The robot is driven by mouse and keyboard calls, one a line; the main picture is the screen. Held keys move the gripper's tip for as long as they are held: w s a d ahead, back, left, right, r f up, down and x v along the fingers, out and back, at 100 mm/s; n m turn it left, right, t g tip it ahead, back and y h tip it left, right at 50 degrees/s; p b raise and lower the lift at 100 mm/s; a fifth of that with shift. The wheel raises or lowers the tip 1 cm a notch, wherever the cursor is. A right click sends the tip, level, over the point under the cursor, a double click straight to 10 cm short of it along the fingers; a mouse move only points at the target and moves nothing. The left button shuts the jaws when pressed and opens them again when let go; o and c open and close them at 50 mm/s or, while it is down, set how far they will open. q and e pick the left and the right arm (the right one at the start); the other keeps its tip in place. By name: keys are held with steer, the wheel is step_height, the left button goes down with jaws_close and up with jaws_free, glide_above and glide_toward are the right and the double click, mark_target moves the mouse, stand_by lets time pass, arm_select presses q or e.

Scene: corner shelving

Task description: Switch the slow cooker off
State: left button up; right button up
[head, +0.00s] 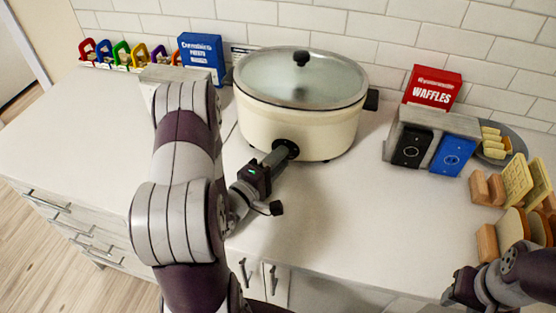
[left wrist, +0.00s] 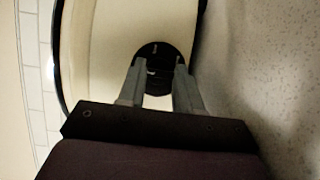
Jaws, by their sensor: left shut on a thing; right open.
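The cream slow cooker (head: 298,120) stands on the counter against the tiled wall, its glass lid on. Its round black knob (head: 291,149) is low on the front. My left gripper (head: 281,156) reaches up to the knob and is shut on it. In the left wrist view the two fingers stand on either side of the black knob (left wrist: 157,68), against the cream side of the cooker (left wrist: 110,45). The knob's marking is too small to read. My right gripper (head: 462,288) is at the bottom right, away from the cooker, and its fingertips are hard to make out.
A blue box (head: 202,60) and a row of coloured holders stand left of the cooker. A red waffles box (head: 432,88), a toaster (head: 430,145) and bread in wooden racks (head: 515,190) stand to the right. The counter in front of the cooker is clear.

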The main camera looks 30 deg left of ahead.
arm_select(q)
steer(key=o, duration=1)
steer(key=shift+w, duration=0.15)
steer(key=shift+o, duration=0.2)
steer(key=s, duration=0.4)
steer(key=s+a, duration=0.1)
steer(key=s, duration=0.3)
steer(key=s+a+b, duration=0.1)
steer(key=s, duration=0.3)
steer(key=shift+s, duration=0.3)
